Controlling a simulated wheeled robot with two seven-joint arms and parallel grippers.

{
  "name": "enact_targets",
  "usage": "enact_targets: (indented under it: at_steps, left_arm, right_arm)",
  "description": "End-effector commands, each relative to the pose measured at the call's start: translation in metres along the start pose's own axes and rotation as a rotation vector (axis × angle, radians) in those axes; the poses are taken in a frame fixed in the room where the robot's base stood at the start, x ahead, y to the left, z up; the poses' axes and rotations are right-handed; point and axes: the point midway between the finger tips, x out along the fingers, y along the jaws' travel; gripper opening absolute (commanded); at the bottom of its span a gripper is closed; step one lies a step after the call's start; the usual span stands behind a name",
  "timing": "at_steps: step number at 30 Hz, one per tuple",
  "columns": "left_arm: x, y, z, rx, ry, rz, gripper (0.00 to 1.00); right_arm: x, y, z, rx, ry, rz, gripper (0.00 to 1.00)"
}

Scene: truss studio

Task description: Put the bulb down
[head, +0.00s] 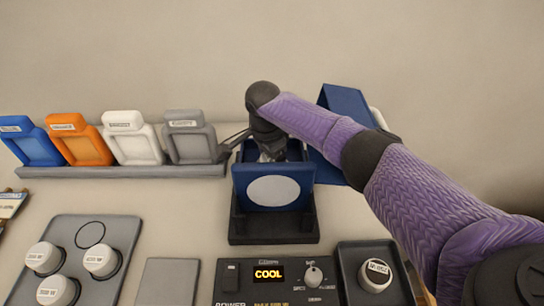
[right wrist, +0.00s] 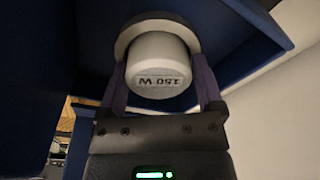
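A white bulb marked 150 W (right wrist: 160,78) shows in the right wrist view, with a grey ring (right wrist: 150,32) around its far end. My right gripper (right wrist: 158,68) has a finger on each side of the bulb and looks shut on it. In the head view my right gripper (head: 270,150) reaches down into the open top of a blue housing (head: 243,180) with a pale oval on its front. The housing hides the bulb there. Whether the ring belongs to the bulb or to a socket I cannot tell. My left gripper is not in view.
A grey tray (head: 122,228) at front left holds three white bulbs and an empty ring mark. A dark tray (head: 347,256) at front right holds one bulb. The control panel (head: 235,290) reads COOL. A blue flap (head: 345,105) stands open behind my arm. Coloured frames (head: 85,148) line the back left.

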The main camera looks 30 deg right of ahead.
Motion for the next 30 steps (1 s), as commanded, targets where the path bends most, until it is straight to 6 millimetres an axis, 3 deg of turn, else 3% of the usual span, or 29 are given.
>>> enact_targets:
  at_steps: [8,18,21,30]
  left_arm:
    - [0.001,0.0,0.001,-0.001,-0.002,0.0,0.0]
    - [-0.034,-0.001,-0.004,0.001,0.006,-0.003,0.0]
    - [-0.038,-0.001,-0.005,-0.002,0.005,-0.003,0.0]
    - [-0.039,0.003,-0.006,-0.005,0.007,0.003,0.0]
  right_arm:
    - [0.001,0.003,0.001,-0.001,-0.001,0.011,1.0]
    - [-0.093,0.0,0.0,-0.001,-0.002,0.003,1.0]
    - [-0.112,0.0,0.0,0.0,-0.002,0.004,1.0]
    - [-0.125,0.0,0.0,0.0,-0.002,0.006,1.0]
